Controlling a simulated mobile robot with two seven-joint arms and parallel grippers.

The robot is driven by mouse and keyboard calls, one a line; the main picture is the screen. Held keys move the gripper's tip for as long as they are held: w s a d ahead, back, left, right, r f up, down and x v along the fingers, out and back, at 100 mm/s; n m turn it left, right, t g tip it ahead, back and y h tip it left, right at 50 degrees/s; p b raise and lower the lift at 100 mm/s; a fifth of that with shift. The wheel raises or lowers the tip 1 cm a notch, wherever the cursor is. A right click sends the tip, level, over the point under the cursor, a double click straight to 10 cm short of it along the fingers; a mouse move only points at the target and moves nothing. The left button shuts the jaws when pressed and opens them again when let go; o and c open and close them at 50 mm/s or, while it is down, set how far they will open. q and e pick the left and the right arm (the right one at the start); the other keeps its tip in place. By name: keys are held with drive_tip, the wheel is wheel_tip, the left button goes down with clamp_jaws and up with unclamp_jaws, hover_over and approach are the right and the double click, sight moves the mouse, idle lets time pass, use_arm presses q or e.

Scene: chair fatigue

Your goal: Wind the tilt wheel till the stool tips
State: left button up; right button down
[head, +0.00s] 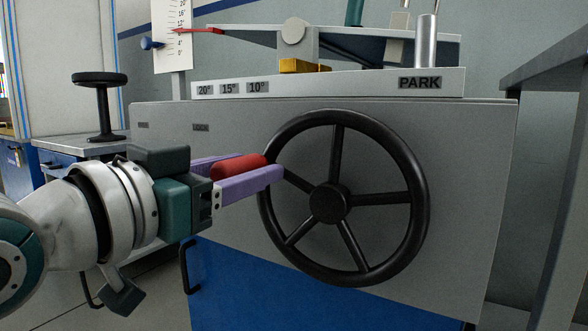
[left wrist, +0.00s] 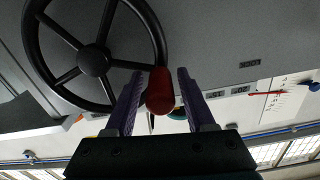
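The black five-spoked wheel (head: 330,203) is mounted on the front of the grey machine housing (head: 470,240). It also shows in the left wrist view (left wrist: 93,60). Its red handle (head: 238,168) sticks out from the left of the rim toward me. My left gripper (head: 261,165) has its purple fingers on either side of this handle. In the left wrist view, the red handle (left wrist: 160,92) lies between the open fingers (left wrist: 160,74), with gaps on both sides. A black round-topped stool (head: 100,78) stands upright at the left. My right gripper is not in view.
Plates along the housing top read 20°, 15°, 10° and PARK (head: 419,83). A red pointer (head: 197,31) lies at a white scale (head: 172,45) with a blue knob (head: 150,44). A yellow block (head: 303,66) sits on top. A grey bench (head: 560,70) stands at the right.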

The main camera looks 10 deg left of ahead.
use_arm(q)
clamp_jaws()
idle(1.1)
